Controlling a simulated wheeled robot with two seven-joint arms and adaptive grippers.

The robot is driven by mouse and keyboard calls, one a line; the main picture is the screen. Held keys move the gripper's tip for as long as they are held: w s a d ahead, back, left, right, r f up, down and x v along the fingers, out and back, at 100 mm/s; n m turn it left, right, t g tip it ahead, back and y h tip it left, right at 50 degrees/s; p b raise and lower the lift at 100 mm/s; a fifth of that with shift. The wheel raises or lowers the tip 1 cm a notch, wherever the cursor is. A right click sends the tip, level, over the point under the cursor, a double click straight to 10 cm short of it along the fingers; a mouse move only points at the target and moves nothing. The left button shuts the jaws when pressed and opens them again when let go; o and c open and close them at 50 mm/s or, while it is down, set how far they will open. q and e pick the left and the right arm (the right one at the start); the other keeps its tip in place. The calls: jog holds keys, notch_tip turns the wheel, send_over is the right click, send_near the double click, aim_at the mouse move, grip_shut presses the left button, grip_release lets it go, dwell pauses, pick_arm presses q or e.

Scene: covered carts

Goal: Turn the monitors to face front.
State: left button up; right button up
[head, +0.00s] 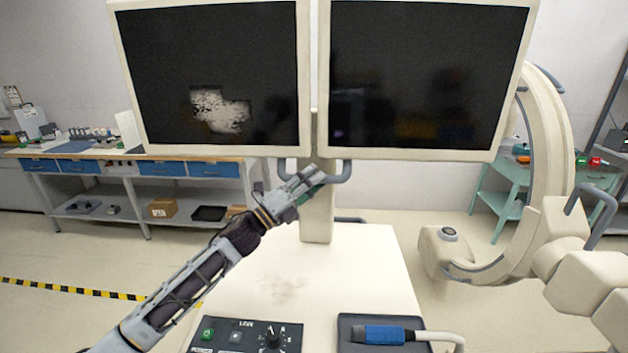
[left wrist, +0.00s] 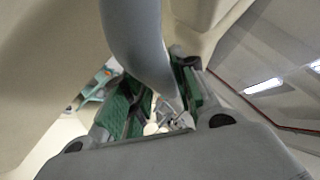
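Two dark-screened monitors, the left one (head: 215,80) and the right one (head: 425,80), hang side by side on a cream post (head: 317,215) above a cart. Their screens face me, with the outer sides slightly splayed. Grey loop handles sit below them; the right handle (head: 343,174) is beside my left gripper (head: 310,181), and part of the left handle (head: 286,170) shows behind it. In the left wrist view, a grey curved handle (left wrist: 140,45) runs between the green-padded fingers of the left gripper (left wrist: 158,95), which stand apart. Contact is unclear. My right gripper is out of view.
The cart top (head: 290,275) carries a control panel (head: 245,336) and a blue-handled probe (head: 384,334) on a dark pad. A cream C-shaped arm (head: 550,170) stands at the right. A workbench (head: 130,160) is at the back left; open floor lies between.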

pick_arm(q)
jog(key=shift+o, duration=0.9)
jog(key=shift+a, duration=0.15)
jog(key=shift+r, duration=0.1)
jog(key=v, duration=1.2)
